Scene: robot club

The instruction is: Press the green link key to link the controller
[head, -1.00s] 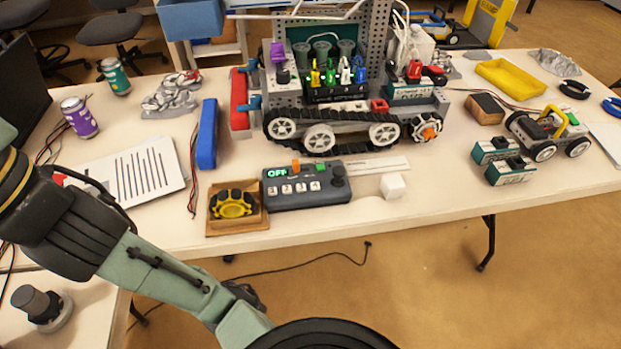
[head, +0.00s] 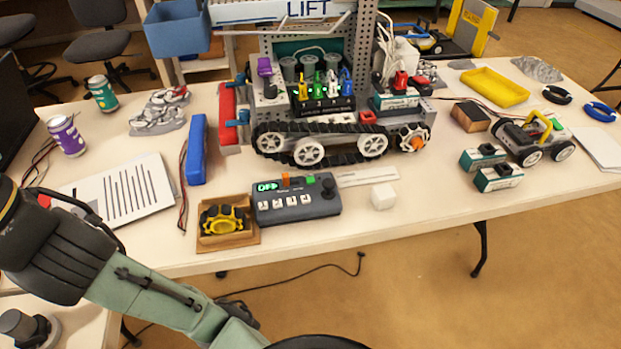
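The controller (head: 296,207) is a dark grey box near the front edge of the table. Its small display (head: 267,186) glows green and appears to read OFF. A green key (head: 310,180) stands on its top edge, just right of an orange key (head: 285,181). Several white numbered keys line its front face, and a dark knob (head: 328,187) sits at its right end. My arm (head: 150,295) crosses the lower left, in front of the table and apart from the controller. My gripper is out of view.
A cardboard tray (head: 228,240) with a yellow-black wheel sits against the controller's left side. The table front right of the cube is clear.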

